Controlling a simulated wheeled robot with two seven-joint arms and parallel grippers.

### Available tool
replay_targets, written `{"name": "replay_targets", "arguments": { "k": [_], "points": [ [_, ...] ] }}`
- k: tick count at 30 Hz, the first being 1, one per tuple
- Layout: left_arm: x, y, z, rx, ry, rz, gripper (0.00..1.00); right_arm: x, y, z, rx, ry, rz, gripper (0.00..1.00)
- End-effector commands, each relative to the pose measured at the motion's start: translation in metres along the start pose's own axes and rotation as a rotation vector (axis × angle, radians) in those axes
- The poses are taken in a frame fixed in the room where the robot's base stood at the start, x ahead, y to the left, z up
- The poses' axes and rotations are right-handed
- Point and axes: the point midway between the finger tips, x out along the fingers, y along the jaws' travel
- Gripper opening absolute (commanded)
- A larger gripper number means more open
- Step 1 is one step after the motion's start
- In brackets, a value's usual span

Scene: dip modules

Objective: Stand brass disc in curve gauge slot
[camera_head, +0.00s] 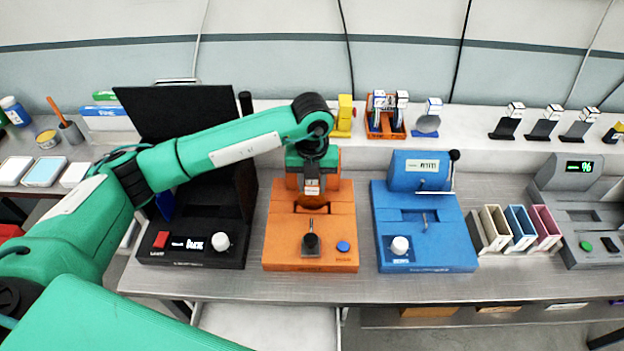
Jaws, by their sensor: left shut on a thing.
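My left gripper (311,188) points down over the back part of an orange module (283,235), in the middle of the bench. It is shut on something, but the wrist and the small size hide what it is. I cannot make out a brass disc anywhere. The orange module has a black knob with a lever and a blue button at its front. I cannot tell for sure which module is the curve gauge, and no slot shows clearly under the gripper. My right gripper is not in view.
A black module (190,255) stands left of the orange one, a blue module (428,240) right of it. Coloured upright holders (520,228) and a grey module with a green display (580,167) are farther right.

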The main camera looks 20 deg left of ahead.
Motion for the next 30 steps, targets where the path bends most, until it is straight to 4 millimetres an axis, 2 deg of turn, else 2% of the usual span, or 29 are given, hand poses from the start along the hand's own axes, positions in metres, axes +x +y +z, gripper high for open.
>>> {"name": "replay_targets", "arguments": {
  "k": [11,12,15,24,26,30],
  "points": [
    [0.007,0.0,0.0,0.0,-0.002,0.0,0.0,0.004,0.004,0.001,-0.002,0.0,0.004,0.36],
    [0.006,0.0,0.0,0.0,-0.001,0.0,0.36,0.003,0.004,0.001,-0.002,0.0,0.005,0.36],
    [0.006,0.0,0.0,0.0,-0.001,0.0,0.54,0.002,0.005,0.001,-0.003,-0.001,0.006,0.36],
    [0.004,0.0,0.0,0.0,-0.001,0.0,0.54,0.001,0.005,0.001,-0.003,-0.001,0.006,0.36],
    [0.002,0.0,0.0,0.0,-0.001,0.0,0.54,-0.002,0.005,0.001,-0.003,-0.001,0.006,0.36],
    [-0.013,-0.001,0.001,0.001,-0.006,-0.002,0.54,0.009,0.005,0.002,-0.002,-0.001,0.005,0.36]
  ]
}}
